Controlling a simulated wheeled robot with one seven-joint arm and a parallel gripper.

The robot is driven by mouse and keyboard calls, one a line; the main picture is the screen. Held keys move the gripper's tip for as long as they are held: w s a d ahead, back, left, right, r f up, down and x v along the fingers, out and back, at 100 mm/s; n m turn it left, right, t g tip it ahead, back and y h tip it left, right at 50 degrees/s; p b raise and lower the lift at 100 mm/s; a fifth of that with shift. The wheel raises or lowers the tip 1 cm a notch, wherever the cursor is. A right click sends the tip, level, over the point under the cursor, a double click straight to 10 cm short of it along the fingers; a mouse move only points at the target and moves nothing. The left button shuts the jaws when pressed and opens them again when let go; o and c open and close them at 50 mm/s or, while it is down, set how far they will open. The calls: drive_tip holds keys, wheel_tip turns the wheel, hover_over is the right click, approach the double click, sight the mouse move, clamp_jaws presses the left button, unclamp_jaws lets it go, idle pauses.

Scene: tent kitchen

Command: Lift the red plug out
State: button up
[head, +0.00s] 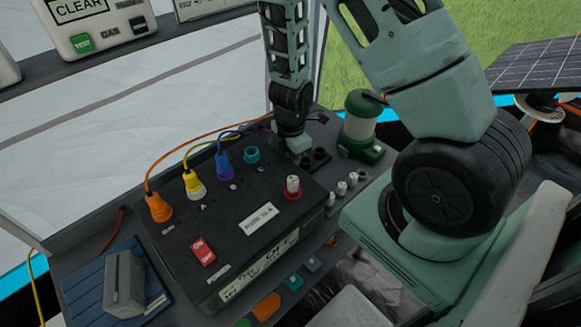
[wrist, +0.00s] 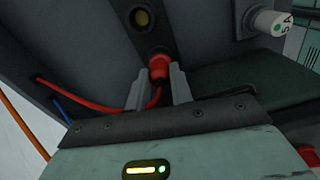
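In the head view my gripper (head: 300,145) points down at the back edge of the black box (head: 245,215); the red plug is hidden there.
Orange (head: 158,207), yellow-white (head: 194,185) and purple (head: 225,165) plugs with cables stand on the box's left side. A red-and-white knob (head: 292,187) stands near its right edge. A green lantern (head: 361,117) stands right of my gripper.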

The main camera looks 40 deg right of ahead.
clamp_jaws()
drive_tip(key=shift+r, duration=0.1)
